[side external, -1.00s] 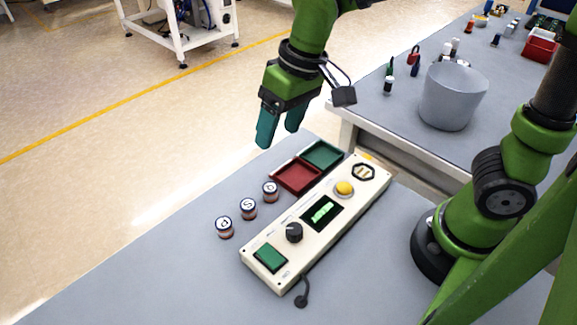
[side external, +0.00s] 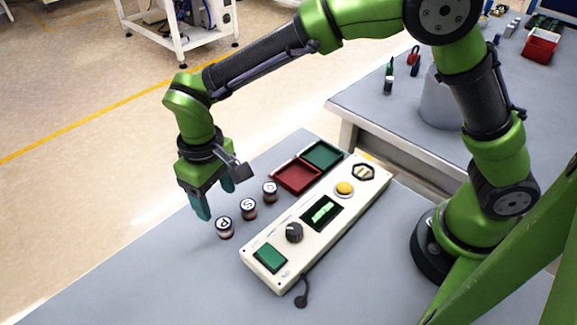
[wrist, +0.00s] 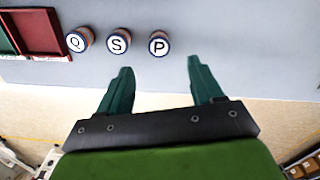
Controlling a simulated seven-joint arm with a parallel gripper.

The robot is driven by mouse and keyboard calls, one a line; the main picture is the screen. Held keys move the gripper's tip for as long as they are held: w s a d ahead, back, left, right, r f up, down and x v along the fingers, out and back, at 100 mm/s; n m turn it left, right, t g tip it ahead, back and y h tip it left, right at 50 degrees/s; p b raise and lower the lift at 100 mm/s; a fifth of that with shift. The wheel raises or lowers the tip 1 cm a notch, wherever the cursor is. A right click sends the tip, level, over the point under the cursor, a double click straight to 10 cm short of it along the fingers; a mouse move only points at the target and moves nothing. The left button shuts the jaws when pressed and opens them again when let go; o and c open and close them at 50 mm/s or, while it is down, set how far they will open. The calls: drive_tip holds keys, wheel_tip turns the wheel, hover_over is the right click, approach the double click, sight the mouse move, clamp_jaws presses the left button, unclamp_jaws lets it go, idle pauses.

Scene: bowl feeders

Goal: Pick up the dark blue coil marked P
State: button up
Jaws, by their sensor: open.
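The coil marked P (side external: 224,228) stands upright on the grey table, the nearest of a row of three in the side view. It has a white lettered top, a dark rim and an orange-brown band. In the wrist view the P coil (wrist: 159,44) is the rightmost of the row, beyond my fingertips and between their lines. My gripper (side external: 215,199) is open and empty, just behind and above the P coil. Its two teal fingers (wrist: 160,65) are apart in the wrist view, and neither appears to touch a coil.
The S coil (side external: 248,208) and Q coil (side external: 270,191) stand close beside P. A cream control panel (side external: 281,270) lies to the right. A red tray (side external: 297,178) and a green tray (side external: 322,154) sit behind. The table left and front of P is clear.

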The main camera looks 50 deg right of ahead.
sight(224, 223)
wheel_tip(224, 223, down, 8)
drive_tip(key=shift+s+d+f, duration=0.1)
drive_tip(key=shift+s, duration=0.05)
drive_tip(key=c, duration=1.1)
